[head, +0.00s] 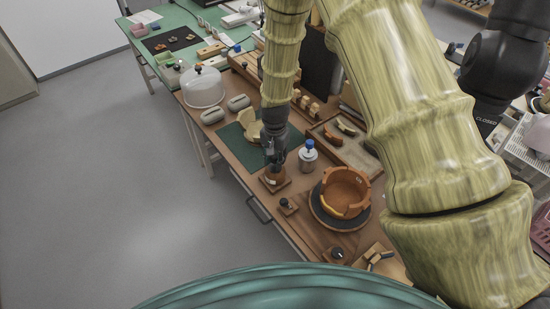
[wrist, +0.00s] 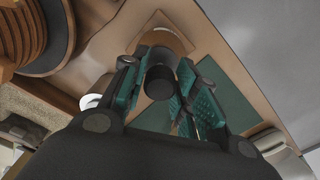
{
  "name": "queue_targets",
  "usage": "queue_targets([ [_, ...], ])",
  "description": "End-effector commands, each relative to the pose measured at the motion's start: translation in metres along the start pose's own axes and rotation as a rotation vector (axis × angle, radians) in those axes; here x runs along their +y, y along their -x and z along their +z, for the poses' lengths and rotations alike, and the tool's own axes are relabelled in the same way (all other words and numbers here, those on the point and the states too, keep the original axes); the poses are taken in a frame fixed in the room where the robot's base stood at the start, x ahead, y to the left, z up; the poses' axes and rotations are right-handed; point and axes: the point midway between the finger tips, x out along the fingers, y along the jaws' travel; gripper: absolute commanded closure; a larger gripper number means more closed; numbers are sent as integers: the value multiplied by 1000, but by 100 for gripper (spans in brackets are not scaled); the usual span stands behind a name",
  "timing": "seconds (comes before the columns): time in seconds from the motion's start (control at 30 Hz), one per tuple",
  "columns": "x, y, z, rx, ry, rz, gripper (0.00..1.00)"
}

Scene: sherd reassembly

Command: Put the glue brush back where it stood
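My gripper (head: 274,153) points down over a small brown pot on a square wooden base (head: 276,184), near the front edge of the brown table. In the wrist view my gripper's teal-padded fingers (wrist: 160,85) stand on both sides of a dark round cylinder (wrist: 160,80), which looks like the top of the glue brush. An orange-brown round part and the wooden base (wrist: 163,38) lie beyond the cylinder. I cannot tell whether the pads touch the cylinder. The bristles are hidden.
An orange broken bowl (head: 345,191) sits on a dark turntable further right. A green mat (head: 233,147) with a pale sherd piece lies to the left. A small dark-knobbed block (head: 288,205) stands nearer.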

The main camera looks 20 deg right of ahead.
Motion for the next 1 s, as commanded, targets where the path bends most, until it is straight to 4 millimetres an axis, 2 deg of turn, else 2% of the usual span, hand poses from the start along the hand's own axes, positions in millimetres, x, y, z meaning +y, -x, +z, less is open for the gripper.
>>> queue_targets([
  [0.03, 0, 0, 0, 0, 0, 0, 56],
  [0.07, 0, 0, 0, 0, 0, 0, 50],
  [0.47, 0, 4, 0, 1, 0, -1, 50],
  [0.67, 0, 25, 0, 1, -1, -1, 50],
  [1.0, 0, 79, -1, 2, 0, -1, 50],
])
